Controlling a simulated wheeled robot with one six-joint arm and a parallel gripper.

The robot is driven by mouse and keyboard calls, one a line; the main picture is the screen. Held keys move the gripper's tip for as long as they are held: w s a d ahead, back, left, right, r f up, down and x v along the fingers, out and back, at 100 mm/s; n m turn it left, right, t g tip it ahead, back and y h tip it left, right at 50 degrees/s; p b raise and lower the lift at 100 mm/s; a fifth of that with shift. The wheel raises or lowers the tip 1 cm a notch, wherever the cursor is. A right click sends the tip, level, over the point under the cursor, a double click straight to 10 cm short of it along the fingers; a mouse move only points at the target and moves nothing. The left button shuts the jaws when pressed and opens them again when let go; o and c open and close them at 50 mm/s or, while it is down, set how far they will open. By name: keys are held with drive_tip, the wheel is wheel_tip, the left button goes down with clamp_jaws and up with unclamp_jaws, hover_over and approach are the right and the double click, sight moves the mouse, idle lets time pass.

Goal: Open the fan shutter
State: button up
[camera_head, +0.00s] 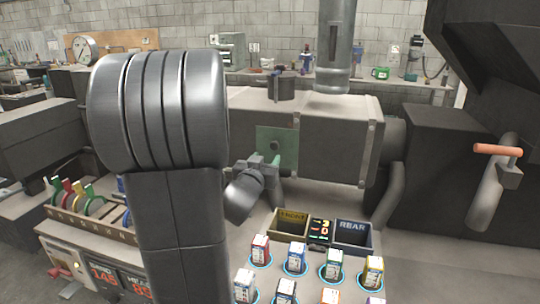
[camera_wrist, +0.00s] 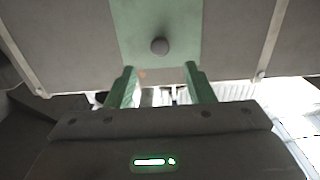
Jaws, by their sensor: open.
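The fan shutter (camera_head: 290,137) is a green plate on the side of the big grey duct. A round dark knob (camera_head: 274,146) sits on it. In the wrist view the shutter plate (camera_wrist: 185,22) is at the top centre, with the knob (camera_wrist: 160,46) standing out from it. My gripper (camera_head: 271,165) is just below the knob in the head view. In the wrist view my gripper (camera_wrist: 160,72) has its two green fingers apart, one to each side below the knob. Nothing is between them. The plate's lower part is partly hidden by my gripper in the head view.
My arm covers the left middle of the head view. A console with boxed items (camera_head: 296,257) and bins (camera_head: 352,232) lies below the duct (camera_head: 330,140). An orange-handled lever (camera_head: 498,150) is at the right. Coloured levers (camera_head: 75,195) stand at the left.

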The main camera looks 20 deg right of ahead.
sight(274, 147)
drive_tip(key=shift+v, duration=2.7)
drive_tip(key=p+x, duration=0.1)
drive_tip(key=x, duration=1.3)
drive_tip(key=shift+s, duration=0.1)
drive_tip(key=shift+a+f, duration=0.1)
drive_tip(key=shift+a, duration=0.05)
